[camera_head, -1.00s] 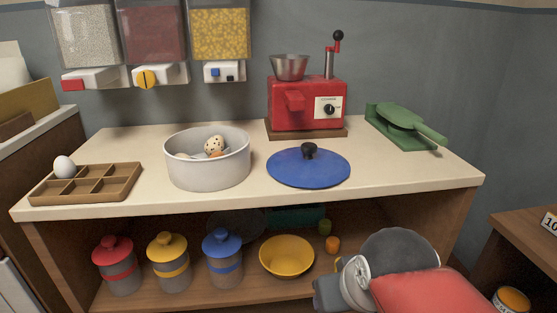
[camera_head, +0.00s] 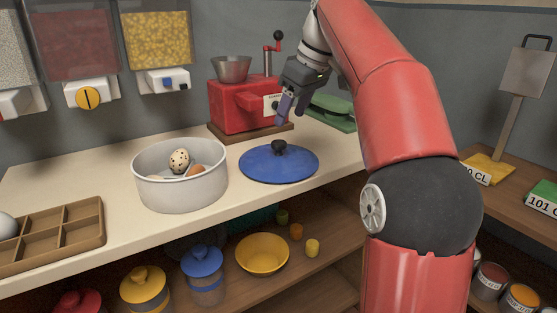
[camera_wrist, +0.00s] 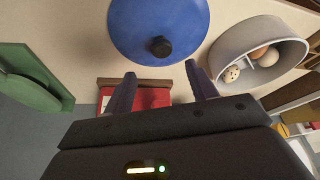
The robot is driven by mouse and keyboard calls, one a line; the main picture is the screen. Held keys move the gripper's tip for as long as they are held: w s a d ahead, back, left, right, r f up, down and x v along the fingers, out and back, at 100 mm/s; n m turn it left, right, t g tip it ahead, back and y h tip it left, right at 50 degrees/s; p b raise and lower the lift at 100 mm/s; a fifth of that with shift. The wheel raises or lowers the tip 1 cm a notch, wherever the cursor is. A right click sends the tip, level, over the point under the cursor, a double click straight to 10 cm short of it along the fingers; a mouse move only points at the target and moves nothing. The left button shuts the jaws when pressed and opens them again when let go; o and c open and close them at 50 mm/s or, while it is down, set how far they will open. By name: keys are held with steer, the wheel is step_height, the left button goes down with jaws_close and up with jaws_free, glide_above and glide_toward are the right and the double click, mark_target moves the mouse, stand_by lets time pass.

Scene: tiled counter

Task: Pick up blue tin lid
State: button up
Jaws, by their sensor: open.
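The blue tin lid (camera_head: 262,166) lies flat on the counter, to the right of a round pale tin. Its dark knob (camera_head: 279,147) points up. In the wrist view the blue lid (camera_wrist: 150,22) fills the upper middle, with its black knob (camera_wrist: 161,47) just above the fingertips in the picture. My gripper (camera_head: 284,107) is above the counter, over the far side of the lid near the red machine. In the wrist view my gripper (camera_wrist: 160,82) has its two fingers spread apart with nothing between them. It does not touch the lid.
The pale tin (camera_head: 182,188) holds several eggs. The red grinder (camera_head: 238,105) stands behind the lid, and a green press (camera_head: 333,112) is right of it. A wooden divided tray (camera_head: 50,235) sits at left. Jars and a yellow bowl (camera_head: 262,254) are on the shelf below.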

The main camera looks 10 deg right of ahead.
mark_target(279, 142)
steer(key=b+x, duration=0.1)
steer(key=x, duration=0.2)
steer(key=b+x, duration=0.1)
steer(key=x, duration=0.3)
steer(key=shift+s+a+f, duration=0.1)
steer(key=shift+a+f, duration=0.1)
steer(key=shift+f, duration=0.15)
jaws_close()
